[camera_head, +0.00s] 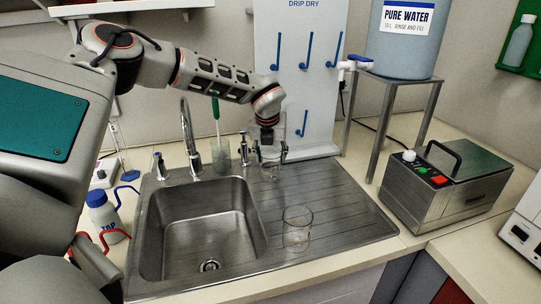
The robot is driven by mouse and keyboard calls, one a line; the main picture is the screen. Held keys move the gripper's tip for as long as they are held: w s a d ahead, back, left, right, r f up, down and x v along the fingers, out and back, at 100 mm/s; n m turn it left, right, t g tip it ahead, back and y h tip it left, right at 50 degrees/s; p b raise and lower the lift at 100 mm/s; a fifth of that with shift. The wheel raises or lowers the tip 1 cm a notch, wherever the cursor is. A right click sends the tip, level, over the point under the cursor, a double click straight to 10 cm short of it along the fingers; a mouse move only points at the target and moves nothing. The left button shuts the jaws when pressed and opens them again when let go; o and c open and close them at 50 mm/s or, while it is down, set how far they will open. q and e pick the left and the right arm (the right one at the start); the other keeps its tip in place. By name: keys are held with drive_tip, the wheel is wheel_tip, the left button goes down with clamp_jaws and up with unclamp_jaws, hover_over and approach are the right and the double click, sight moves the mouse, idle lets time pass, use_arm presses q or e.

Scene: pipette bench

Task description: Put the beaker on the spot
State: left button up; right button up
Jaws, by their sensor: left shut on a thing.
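My left gripper (270,155) reaches down over the back of the steel drainboard, in front of the drip-dry board. It is shut on a small clear glass vessel (270,171), which looks like a beaker; its outline is faint and partly hidden by the fingers. I cannot tell whether its base touches the drainboard. A second clear glass beaker (297,228) stands upright near the front of the drainboard, right of the sink basin. No marked spot can be made out clearly. My right gripper is not in view.
The sink basin (200,235) lies left of the ribbed drainboard (345,215). A tap (188,135) and a glass with a green-handled brush (220,155) stand behind it. A water tank stand (372,150) and a steel bath (445,190) are to the right.

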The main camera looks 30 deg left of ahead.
use_arm(q)
drive_tip(key=shift+f, duration=0.15)
drive_tip(key=o, duration=1.1)
drive_tip(key=shift+s+d+r, duration=0.1)
drive_tip(key=shift+r, duration=0.4)
drive_tip(key=v, duration=1.1)
drive_tip(key=shift+s+r, duration=0.1)
drive_tip(key=shift+s, duration=0.05)
